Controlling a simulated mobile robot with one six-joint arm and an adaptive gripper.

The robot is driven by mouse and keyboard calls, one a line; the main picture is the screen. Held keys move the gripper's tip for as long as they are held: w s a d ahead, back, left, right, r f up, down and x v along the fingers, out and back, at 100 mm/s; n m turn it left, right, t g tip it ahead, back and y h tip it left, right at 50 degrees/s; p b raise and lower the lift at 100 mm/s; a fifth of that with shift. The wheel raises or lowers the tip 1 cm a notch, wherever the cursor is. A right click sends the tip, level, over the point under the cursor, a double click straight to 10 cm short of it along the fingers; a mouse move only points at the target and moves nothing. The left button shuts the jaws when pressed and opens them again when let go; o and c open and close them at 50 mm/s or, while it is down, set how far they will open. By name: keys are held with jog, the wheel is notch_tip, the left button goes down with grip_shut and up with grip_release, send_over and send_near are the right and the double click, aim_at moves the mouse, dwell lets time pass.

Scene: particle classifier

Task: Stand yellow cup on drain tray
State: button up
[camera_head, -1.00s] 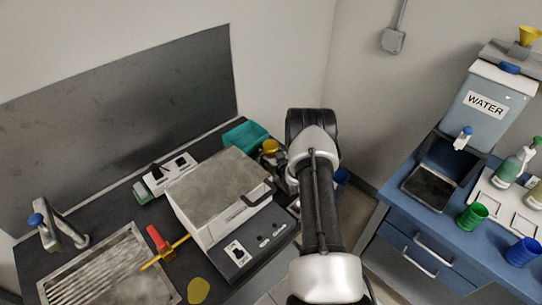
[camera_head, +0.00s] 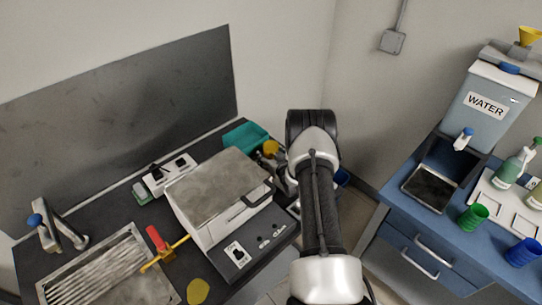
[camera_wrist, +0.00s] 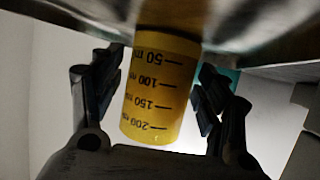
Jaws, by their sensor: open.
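The yellow cup (camera_wrist: 160,85), with black volume marks, stands out between the two fingers of my gripper (camera_wrist: 157,92) in the wrist view. The fingers are open, one on each side, with a gap visible on the right. In the head view the yellow cup (camera_head: 271,147) shows only in part, beside my gripper (camera_head: 284,172) and behind the grey boxy machine. My arm hides much of that spot. A ribbed metal drain tray (camera_head: 75,280) is set in the dark counter at lower left, away from my gripper. It looks empty.
The grey machine (camera_head: 215,190) stands between my gripper and the ribbed tray. A teal container (camera_head: 243,135) is close behind. A water dispenser (camera_head: 485,110) stands right.

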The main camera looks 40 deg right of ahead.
aim_at(273, 157)
jog(key=shift+r+p, duration=0.3)
jog(key=p+v, duration=0.1)
jog(key=v, duration=0.6)
jog(key=shift+s, duration=0.1)
jog(key=w+a+r+n+g, duration=0.1)
jog(key=w+a+r, duration=0.15)
jog(key=r, duration=0.45)
jog(key=w+a+r+g, duration=0.1)
jog(key=a+r, duration=0.2)
jog(key=r, duration=0.4)
jog(key=s+a+r+g+y, duration=0.15)
jog(key=s+a+r, duration=0.35)
jog(key=a+r, duration=0.75)
jog(key=s+a+r+n+g+y, duration=0.1)
jog(key=s+a+r, duration=0.2)
jog(key=s, duration=0.6)
jog(key=s+a+r+g, duration=0.2)
jog(key=s+a+r, duration=0.1)
jog(key=s+a, duration=0.5)
jog(key=s+a+r+n+g+y, duration=0.1)
jog(key=s+a+r, duration=0.2)
jog(key=s, duration=0.9)
jog(key=shift+a+n+g+y, duration=0.3)
jog(key=shift+a+g+y, duration=0.05)
jog(key=shift+a, duration=0.8)
